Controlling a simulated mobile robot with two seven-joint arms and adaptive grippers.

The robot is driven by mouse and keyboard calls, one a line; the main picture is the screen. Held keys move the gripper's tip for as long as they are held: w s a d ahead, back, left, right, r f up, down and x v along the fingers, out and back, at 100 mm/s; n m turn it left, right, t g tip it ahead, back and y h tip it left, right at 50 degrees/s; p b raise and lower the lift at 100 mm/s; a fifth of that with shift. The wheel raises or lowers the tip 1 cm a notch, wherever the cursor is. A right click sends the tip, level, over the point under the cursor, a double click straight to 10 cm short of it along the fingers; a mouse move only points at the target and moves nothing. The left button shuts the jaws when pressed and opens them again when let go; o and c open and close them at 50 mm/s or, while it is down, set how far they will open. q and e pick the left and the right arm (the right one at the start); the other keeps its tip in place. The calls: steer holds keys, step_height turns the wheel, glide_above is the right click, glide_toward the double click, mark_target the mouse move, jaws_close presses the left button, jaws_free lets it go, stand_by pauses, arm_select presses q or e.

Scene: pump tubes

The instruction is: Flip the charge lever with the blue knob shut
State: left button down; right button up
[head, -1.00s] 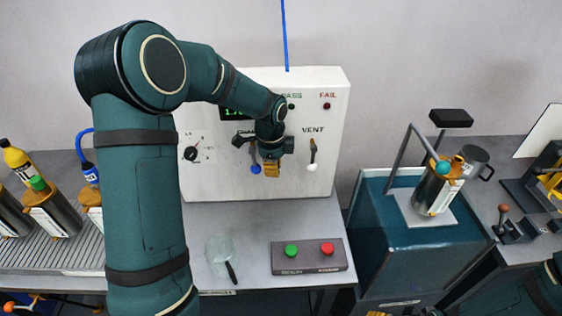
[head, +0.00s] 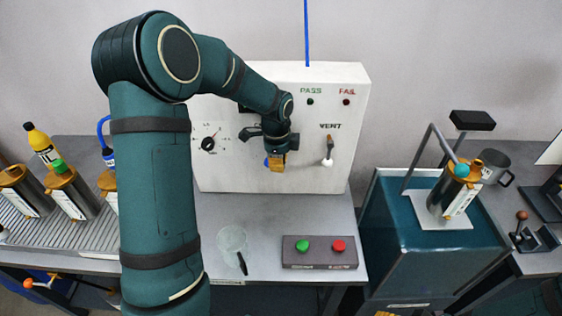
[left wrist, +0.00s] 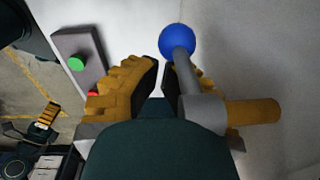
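The charge lever's blue knob (head: 267,162) shows just left of my left gripper on the white panel in the head view; its arm is mostly hidden there. In the left wrist view the blue knob (left wrist: 177,40) sits on a grey lever arm (left wrist: 188,75) that runs to a grey hub on an orange shaft. My left gripper (head: 277,168) points down at the panel. In the left wrist view its yellow fingers (left wrist: 161,66) are nearly together, with a narrow empty gap. The lever arm crosses in front of the right finger; contact is unclear. My right gripper is not visible.
The vent lever with a white knob (head: 328,162) hangs to the right. A box with green and red buttons (head: 319,264) sits on the bench below. A teal tank (head: 395,250) stands at right, and several canisters (head: 72,196) at left.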

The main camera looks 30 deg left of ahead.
arm_select(q)
steer(key=shift+a, duration=0.1)
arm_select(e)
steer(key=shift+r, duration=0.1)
arm_select(q)
steer(key=w+d+r+p, duration=0.1)
steer(key=d+r+p, duration=0.2)
steer(key=r, duration=0.9)
steer(key=shift+d+r+p, duration=0.15)
steer(key=shift+d+p, duration=0.2)
steer(key=shift+d, duration=0.25)
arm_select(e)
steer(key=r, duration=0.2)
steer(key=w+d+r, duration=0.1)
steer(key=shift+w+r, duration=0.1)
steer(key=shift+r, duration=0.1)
